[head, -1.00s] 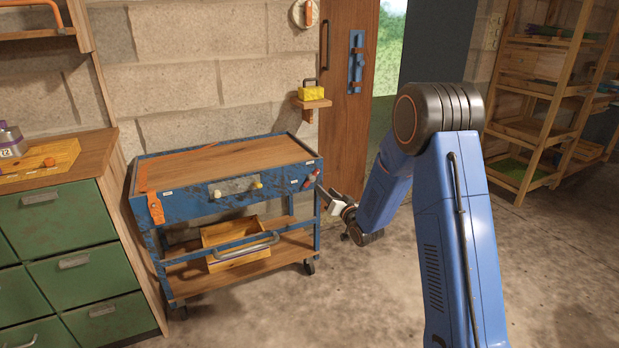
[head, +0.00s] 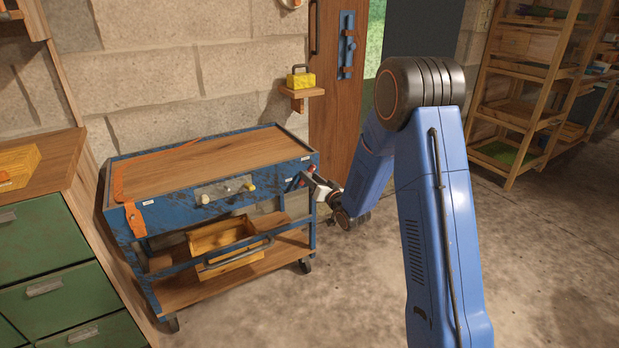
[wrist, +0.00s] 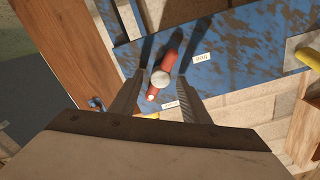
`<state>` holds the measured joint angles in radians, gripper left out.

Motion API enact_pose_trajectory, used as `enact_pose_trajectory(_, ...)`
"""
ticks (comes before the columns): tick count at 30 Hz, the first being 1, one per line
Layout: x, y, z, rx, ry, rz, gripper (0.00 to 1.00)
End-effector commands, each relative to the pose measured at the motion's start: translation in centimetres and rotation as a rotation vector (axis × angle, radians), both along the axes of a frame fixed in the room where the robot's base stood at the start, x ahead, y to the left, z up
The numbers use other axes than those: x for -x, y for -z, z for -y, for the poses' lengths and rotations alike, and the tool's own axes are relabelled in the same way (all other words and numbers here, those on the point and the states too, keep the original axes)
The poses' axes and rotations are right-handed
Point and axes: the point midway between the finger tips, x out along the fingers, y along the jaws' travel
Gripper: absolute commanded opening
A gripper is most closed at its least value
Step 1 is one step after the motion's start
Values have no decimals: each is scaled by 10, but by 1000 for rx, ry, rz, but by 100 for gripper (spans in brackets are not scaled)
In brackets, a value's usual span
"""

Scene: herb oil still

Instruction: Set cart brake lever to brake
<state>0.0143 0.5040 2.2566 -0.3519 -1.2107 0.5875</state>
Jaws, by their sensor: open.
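The blue cart (head: 250,205) with a wooden top stands against the stone wall in the head view. Its red lever (wrist: 164,75), with a pale round hub and a whitish tip, sits on the blue side panel between two small white labels in the wrist view. In the head view my gripper (head: 318,186) is at the cart's right front corner and partly hides the lever.
Pale yellow knobs (head: 251,186) are on the cart's front panel. A wooden drawer box (head: 222,235) is on the cart below. Green drawers (head: 50,245) stand at left, and a wooden shelf rack (head: 522,100) at right. The floor right of the cart is clear.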

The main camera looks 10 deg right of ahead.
Motion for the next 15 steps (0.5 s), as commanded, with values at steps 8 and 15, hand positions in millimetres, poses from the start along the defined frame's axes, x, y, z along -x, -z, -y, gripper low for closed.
enact_pose_trajectory(8,0,0,0,0,0,0,1)
enact_pose_trajectory(15,0,0,0,11,0,4,1)
